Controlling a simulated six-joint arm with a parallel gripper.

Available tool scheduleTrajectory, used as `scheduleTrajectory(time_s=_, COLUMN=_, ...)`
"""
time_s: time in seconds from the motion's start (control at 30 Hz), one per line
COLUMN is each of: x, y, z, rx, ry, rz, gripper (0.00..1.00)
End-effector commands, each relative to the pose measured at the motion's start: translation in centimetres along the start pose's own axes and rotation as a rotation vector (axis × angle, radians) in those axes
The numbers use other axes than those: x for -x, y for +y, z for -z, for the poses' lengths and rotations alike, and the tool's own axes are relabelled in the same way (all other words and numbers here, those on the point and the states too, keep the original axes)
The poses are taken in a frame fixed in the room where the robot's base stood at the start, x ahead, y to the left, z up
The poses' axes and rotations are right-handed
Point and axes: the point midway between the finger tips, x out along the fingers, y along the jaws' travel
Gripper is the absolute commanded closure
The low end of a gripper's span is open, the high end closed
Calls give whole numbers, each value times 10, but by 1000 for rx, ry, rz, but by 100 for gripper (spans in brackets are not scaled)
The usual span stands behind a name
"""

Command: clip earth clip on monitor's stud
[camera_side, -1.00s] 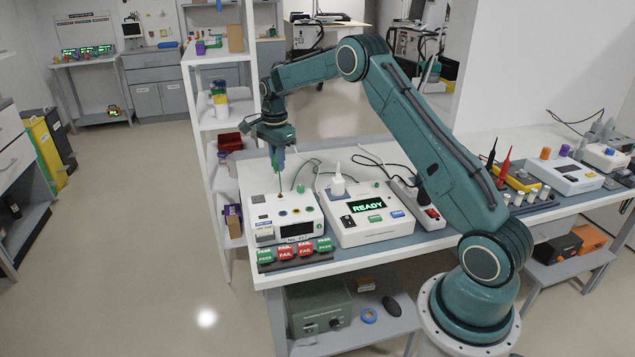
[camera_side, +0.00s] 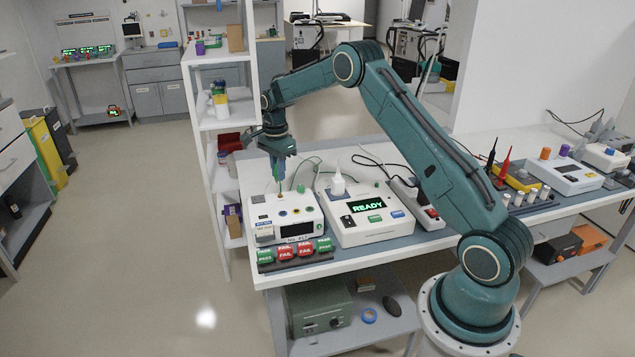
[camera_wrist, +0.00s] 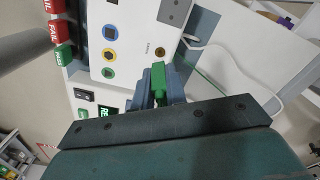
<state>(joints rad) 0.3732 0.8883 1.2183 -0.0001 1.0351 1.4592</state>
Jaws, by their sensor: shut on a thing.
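The monitor is the white box (camera_side: 265,231) at the left end of the bench, with a dark screen and round coloured sockets on top. It also shows in the wrist view (camera_wrist: 130,20), where a small brass-coloured round spot (camera_wrist: 160,51), likely the stud, sits beyond the fingertips. My gripper (camera_side: 278,182) points down over the monitor's back part. In the wrist view my gripper (camera_wrist: 158,90) is shut on the green earth clip (camera_wrist: 159,82), which sticks out past the fingers towards the brass spot. A gap to the spot seems to show; its height is unclear.
A white tester (camera_side: 352,232) showing READY stands right of the monitor. Red and green PASS/FAIL tags (camera_side: 286,252) lie in front. Cables run behind both boxes; a white cable (camera_wrist: 225,55) loops near the clip. A shelf rack (camera_side: 222,125) stands close on the left.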

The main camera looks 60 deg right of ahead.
Motion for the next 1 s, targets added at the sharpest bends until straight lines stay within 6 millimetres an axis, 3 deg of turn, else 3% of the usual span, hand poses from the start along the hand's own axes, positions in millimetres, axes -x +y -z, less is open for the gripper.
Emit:
scheduleTrajectory(time_s=0.6, x=-32, y=0, z=0, rx=0, ry=0, rz=0, gripper=100)
scheduleTrajectory(time_s=1.0, x=-36, y=0, z=0, rx=0, ry=0, rz=0, gripper=100)
